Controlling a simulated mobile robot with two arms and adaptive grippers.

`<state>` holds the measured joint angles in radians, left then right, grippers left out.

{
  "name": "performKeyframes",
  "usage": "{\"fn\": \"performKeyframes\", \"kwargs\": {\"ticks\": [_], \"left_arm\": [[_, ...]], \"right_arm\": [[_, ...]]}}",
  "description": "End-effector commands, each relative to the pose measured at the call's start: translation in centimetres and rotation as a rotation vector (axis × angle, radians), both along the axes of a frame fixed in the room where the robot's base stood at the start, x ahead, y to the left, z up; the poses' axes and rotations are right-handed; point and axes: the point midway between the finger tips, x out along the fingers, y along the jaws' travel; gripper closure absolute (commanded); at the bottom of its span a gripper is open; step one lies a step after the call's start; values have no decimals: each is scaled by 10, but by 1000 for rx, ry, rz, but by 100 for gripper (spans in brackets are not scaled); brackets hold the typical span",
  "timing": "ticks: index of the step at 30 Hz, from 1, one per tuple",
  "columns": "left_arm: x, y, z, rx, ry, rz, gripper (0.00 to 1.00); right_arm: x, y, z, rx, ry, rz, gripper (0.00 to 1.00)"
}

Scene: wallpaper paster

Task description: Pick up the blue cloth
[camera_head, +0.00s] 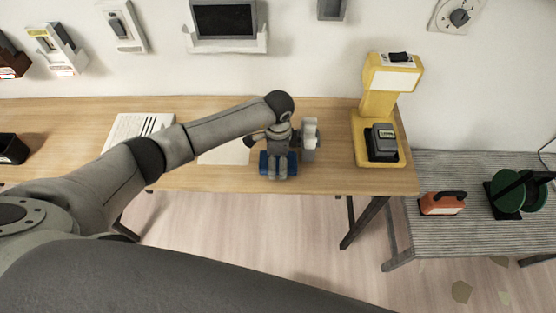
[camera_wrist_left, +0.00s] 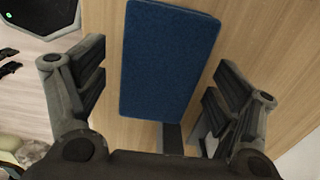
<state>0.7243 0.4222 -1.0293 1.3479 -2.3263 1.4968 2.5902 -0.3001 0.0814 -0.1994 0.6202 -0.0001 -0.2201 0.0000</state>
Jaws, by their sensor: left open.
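The blue cloth (camera_head: 264,163) lies on the wooden table near its front edge, mostly hidden under my left gripper in the head view. In the left wrist view the cloth (camera_wrist_left: 168,62) is a flat, dark blue rectangle with rounded corners, between and just beyond the fingers. My left gripper (camera_wrist_left: 155,95) is open, with one finger on each side of the cloth and a visible gap to each. In the head view my left gripper (camera_head: 279,166) points down over the cloth. My right gripper is in neither view.
The wooden table (camera_head: 222,183) carries a yellow machine (camera_head: 378,105) on the right and white sheets at the left. A small grey-white object (camera_head: 309,140) stands right beside my gripper. A striped lower table (camera_head: 440,240) holds an orange tool (camera_head: 441,203) and a green reel (camera_head: 507,195).

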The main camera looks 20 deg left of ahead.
Motion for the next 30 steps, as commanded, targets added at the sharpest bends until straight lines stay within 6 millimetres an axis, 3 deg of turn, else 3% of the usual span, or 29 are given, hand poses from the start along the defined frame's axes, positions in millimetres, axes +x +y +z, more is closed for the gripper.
{"fn": "performKeyframes", "kwargs": {"ticks": [8, 19, 30], "left_arm": [[0, 0, -3, 0, 0, 0, 16], [0, 0, -2, 0, 0, 0, 63], [1, 0, 3, -1, -2, 0, 63]], "right_arm": [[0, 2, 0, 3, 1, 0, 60], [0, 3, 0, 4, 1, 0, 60], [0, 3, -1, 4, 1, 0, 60]]}}
